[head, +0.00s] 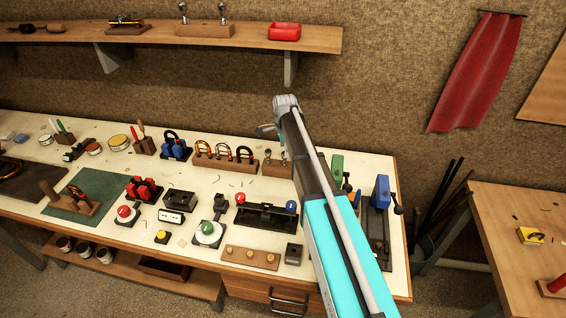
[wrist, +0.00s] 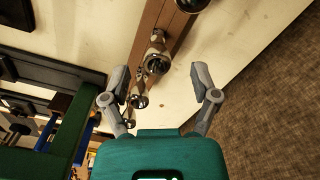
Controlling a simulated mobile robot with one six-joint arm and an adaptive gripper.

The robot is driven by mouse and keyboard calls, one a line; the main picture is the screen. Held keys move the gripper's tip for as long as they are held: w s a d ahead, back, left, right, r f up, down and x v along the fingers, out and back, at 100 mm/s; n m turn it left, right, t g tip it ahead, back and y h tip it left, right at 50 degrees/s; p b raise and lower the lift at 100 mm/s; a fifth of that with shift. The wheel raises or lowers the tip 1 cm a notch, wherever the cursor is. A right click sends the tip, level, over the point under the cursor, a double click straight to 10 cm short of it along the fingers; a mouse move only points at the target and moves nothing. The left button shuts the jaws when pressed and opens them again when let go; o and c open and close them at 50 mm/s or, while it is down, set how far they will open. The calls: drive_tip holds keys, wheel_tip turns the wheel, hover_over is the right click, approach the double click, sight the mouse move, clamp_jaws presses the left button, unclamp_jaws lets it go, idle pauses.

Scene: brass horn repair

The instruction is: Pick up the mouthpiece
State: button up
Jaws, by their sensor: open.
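Silvery mouthpieces stand in a wooden rack (wrist: 150,25). In the wrist view one mouthpiece (wrist: 157,62) is just beyond the space between my fingers, another (wrist: 139,98) is near my left finger, and a third (wrist: 188,4) is cut by the top edge. In the head view the small mouthpieces (head: 268,155) stand in a wooden block (head: 277,170) at the back of the bench, partly hidden by my arm. My gripper (wrist: 161,97) is open, with nothing held between its fingers; it also shows in the head view (head: 267,131).
Green and blue fixtures (wrist: 60,135) lie at the left of the wrist view. A wall shelf (head: 170,38) runs above.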

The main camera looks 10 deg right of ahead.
sight(285, 162)
drive_tip(key=shift+f+b, duration=0.95)
drive_tip(key=shift+f, duration=0.3)
clamp_jaws()
